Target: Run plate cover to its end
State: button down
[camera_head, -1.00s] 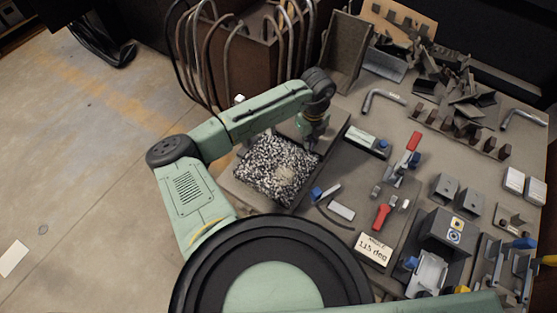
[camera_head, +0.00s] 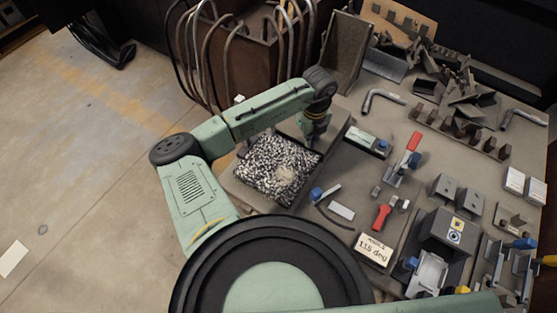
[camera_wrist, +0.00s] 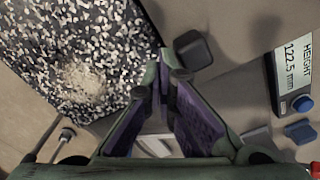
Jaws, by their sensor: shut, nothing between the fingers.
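A smooth grey plate, which looks like the plate cover (camera_wrist: 225,25), lies beside an open tray of black and white chips (camera_head: 275,168). The tray also shows in the wrist view (camera_wrist: 75,50). A dark block-like knob (camera_wrist: 193,50) stands on the grey surface at the plate. My gripper (camera_head: 312,146) is over the tray's right side, close to its edge. In the wrist view my gripper (camera_wrist: 164,66) is shut and empty, its tips just left of the knob. I cannot tell whether they touch it. My arm hides part of the plate in the head view.
A height display (camera_head: 367,140) stands right of the tray. An angle sign (camera_head: 374,250), a red-handled clamp (camera_head: 405,155) and a red-handled tool (camera_head: 382,216) lie further right. An upright grey panel (camera_head: 347,50) and bent tubes rise behind.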

jog(key=shift+a, duration=0.1)
jog(key=shift+s+a, duration=0.3)
jog(key=shift+s, duration=0.2)
notch_tip(320, 180, up, 8)
jog(key=p, duration=0.6)
jog(key=shift+p, duration=0.35)
